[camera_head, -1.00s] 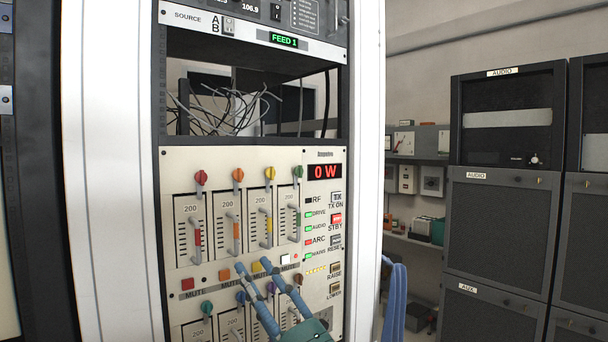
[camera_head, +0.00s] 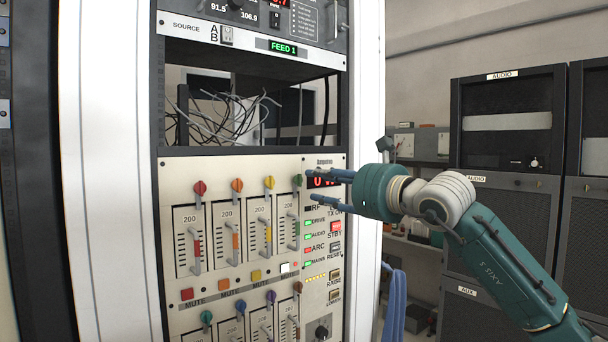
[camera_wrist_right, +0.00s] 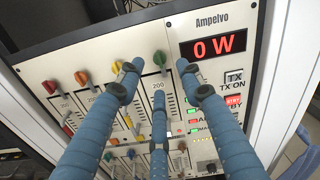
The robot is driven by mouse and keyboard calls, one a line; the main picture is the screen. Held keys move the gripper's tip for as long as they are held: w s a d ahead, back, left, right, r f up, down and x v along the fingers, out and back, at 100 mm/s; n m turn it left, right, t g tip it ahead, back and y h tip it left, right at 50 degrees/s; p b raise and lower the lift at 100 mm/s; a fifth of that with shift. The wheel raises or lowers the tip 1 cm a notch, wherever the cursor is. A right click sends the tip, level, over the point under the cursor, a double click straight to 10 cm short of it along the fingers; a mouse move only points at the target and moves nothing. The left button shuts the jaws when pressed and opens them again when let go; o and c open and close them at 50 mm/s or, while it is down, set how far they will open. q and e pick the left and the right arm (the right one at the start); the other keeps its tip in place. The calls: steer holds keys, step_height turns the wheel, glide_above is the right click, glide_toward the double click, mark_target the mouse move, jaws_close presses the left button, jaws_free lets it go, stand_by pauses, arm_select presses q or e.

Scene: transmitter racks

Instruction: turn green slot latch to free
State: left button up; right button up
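The green latch (camera_head: 297,180) is a small knob above the green slot (camera_head: 293,222), the rightmost of the upper row on the cream panel. The latch also shows in the right wrist view (camera_wrist_right: 160,58), between and just beyond my fingertips. My right gripper (camera_head: 312,186) comes in from the right, with its blue fingers spread and nothing between them. Its tips are close to the latch; I cannot tell whether they touch it. In the right wrist view the open fingers (camera_wrist_right: 160,76) straddle the latch. My left gripper is not in view.
Yellow (camera_head: 269,183), orange (camera_head: 237,186) and red (camera_head: 200,188) latches stand in a row to the left. The power display (camera_head: 323,182) and buttons lie right of the slot, partly behind my fingers. An open bay with loose wires (camera_head: 230,115) is above.

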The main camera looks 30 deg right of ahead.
mark_target(301, 179)
steer(key=w+p, duration=0.1)
steer(key=w, duration=0.1)
steer(key=w+p, duration=0.1)
steer(key=w, duration=0.2)
steer(key=shift+w+a+r+p, duration=0.15)
steer(key=shift+w+a+p, duration=0.05)
steer(key=shift+w+p, duration=0.15)
steer(key=shift+w+a, duration=0.1)
steer(key=shift+w, duration=0.45)
steer(key=shift+s, duration=0.1)
jaws_close()
